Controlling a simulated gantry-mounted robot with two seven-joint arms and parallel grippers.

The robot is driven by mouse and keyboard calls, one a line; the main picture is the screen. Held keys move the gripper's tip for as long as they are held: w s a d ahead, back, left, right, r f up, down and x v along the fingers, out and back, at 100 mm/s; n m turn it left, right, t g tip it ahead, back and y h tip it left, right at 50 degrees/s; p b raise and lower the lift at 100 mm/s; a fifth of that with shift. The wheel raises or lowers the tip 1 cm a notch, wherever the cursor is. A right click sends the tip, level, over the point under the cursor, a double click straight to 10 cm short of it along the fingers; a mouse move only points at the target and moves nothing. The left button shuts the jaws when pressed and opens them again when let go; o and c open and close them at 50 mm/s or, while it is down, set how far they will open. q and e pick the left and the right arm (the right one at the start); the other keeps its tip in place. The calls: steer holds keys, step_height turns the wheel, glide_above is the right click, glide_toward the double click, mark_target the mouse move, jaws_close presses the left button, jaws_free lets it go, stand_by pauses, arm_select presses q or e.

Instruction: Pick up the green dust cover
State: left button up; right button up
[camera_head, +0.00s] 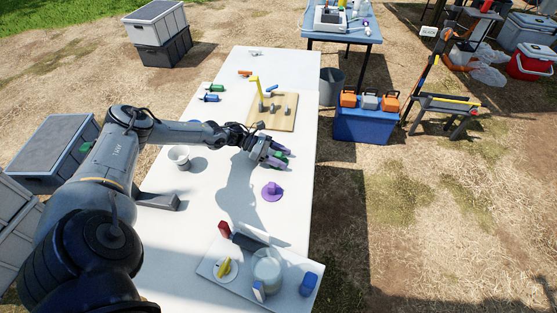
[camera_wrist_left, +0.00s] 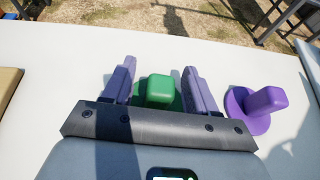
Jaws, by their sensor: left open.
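The green dust cover (camera_wrist_left: 160,91) stands on the white table, with a block-like grip on top of a wider base. It shows between the two purple fingers of my left gripper (camera_wrist_left: 160,85) in the left wrist view. In the head view the green dust cover (camera_head: 281,153) is partly hidden by my left gripper (camera_head: 275,157). My left gripper is open, with a gap between each finger and the green grip. I cannot tell how far above the table the fingertips are. My right gripper is not in view.
A purple cover (camera_head: 271,191) stands close by, right of the gripper in the wrist view. A wooden board (camera_head: 283,118) with a yellow tool lies farther up the white table (camera_head: 215,225). A grey tray (camera_head: 212,268) with several items is at the near end.

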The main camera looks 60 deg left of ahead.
arm_select(q)
steer(key=shift+c, duration=0.3)
steer(key=c, duration=1)
steer(key=shift+r, duration=0.15)
